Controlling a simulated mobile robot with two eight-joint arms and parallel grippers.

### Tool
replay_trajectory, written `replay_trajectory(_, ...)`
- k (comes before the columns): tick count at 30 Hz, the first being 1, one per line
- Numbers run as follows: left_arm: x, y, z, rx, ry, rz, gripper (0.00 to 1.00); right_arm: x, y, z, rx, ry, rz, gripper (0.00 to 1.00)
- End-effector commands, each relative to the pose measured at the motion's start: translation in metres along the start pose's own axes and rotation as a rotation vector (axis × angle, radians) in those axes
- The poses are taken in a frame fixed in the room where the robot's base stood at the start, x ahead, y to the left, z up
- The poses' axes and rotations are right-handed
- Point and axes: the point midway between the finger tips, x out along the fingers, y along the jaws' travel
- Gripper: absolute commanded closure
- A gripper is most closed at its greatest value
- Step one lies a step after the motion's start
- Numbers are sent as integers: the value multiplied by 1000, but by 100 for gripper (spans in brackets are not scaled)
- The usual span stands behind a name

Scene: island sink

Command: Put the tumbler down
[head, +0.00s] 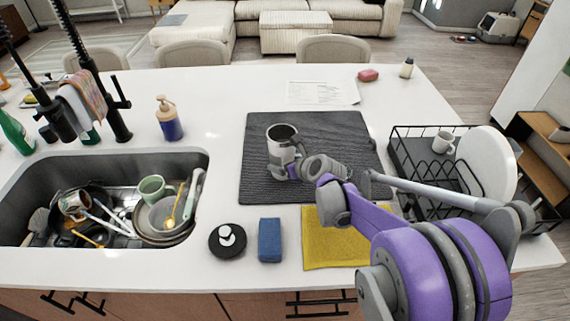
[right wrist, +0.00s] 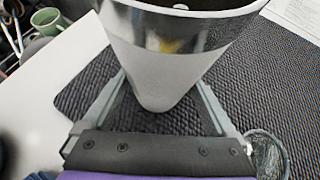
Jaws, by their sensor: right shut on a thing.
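The tumbler (head: 283,137), grey with a shiny metallic band near its open rim, is upright over the dark ribbed drying mat (head: 258,185). My right gripper (head: 290,168) is shut on it from the near side. In the right wrist view, the tumbler (right wrist: 175,55) sits between the two fingers (right wrist: 163,90), with the mat (right wrist: 275,75) below and behind it. I cannot tell whether its base touches the mat. My left gripper is not in view.
A sink (head: 200,165) full of dishes lies left. A dish rack (head: 410,165) with a mug and plate stands right. A soap bottle (head: 169,122), black round holder (head: 227,243), blue sponge (head: 269,240) and yellow cloth (head: 325,250) surround the mat. A clear glass (right wrist: 268,155) shows beside the gripper.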

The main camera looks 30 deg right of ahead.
Motion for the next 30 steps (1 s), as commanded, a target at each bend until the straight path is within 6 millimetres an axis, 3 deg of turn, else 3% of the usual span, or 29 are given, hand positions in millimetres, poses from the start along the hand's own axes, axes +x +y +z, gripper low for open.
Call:
replay_trajectory(14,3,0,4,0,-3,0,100,4,0,-7,0,0,0,100)
replay_trajectory(15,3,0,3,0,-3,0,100,4,0,-6,0,0,0,1)
replay_trajectory(25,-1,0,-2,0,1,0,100,1,0,-1,0,-2,0,0)
replay_trajectory(30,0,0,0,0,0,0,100,-20,0,-3,0,0,-1,0)
